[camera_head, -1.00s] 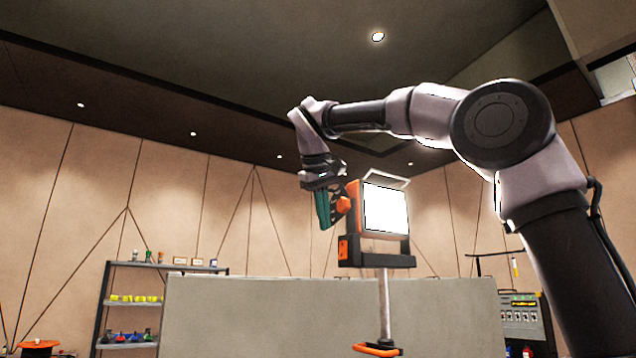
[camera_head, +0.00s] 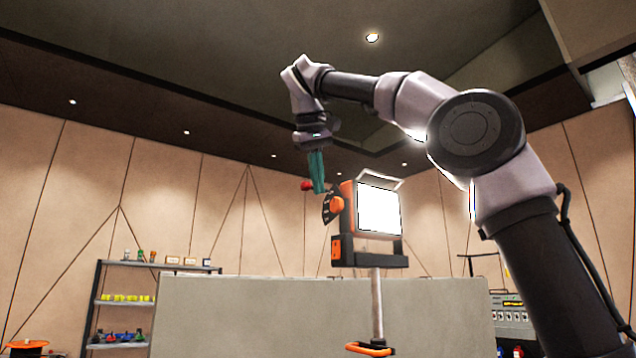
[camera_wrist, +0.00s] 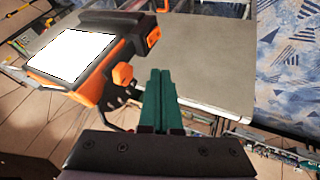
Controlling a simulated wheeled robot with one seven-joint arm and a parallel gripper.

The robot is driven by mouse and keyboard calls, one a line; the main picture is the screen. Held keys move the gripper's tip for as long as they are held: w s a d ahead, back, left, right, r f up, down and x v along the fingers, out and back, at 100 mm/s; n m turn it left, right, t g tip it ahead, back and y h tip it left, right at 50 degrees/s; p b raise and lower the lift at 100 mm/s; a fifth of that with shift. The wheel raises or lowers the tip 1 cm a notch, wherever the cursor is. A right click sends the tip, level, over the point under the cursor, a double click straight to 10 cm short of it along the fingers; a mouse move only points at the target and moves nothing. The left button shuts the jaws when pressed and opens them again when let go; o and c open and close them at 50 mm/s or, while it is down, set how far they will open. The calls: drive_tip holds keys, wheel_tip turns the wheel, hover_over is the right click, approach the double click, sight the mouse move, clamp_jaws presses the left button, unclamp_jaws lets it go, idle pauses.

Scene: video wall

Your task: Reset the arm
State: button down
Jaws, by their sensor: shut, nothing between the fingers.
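My gripper (camera_head: 317,172) hangs from the arm's end with its green fingers pointing down, in the upper middle of the head view. In the wrist view the fingers of my gripper (camera_wrist: 160,85) lie together with nothing between them. The gripper is beside the upper left of an orange and black work light (camera_head: 345,218). The same work light (camera_wrist: 105,72) fills the upper left of the wrist view, close to the fingers. I cannot tell whether they touch it.
The work light stands on a pole (camera_head: 377,300) in front of a grey panel (camera_head: 240,315). A shelf (camera_head: 125,303) with small items stands at the left. A cabinet (camera_head: 512,318) stands at the right. The space above the gripper looks clear.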

drive_tip(key=shift+d, duration=0.1)
drive_tip(key=s+d+f+m+g+y, duration=0.1)
drive_tip(key=s+d+f+m, duration=0.15)
drive_tip(key=d+f, duration=1.1)
drive_tip(key=s+d+f+m+y, duration=0.1)
drive_tip(key=s+d+f+m, duration=0.1)
drive_tip(key=s+f, duration=0.2)
drive_tip(key=s+d+f+m+y, duration=0.1)
drive_tip(key=s+d+f+m, duration=0.1)
drive_tip(key=f, duration=0.8)
drive_tip(key=s+d+f+m+t, duration=0.1)
drive_tip(key=s+d+f+m, duration=0.1)
drive_tip(key=s+d+f, duration=0.2)
wheel_tip(320, 180, down, 4)
drive_tip(key=shift+s+d+r+m+y, duration=0.1)
drive_tip(key=shift+s+d+m+y, duration=0.25)
drive_tip(key=shift+s, duration=0.65)
drive_tip(key=shift+a, duration=0.1)
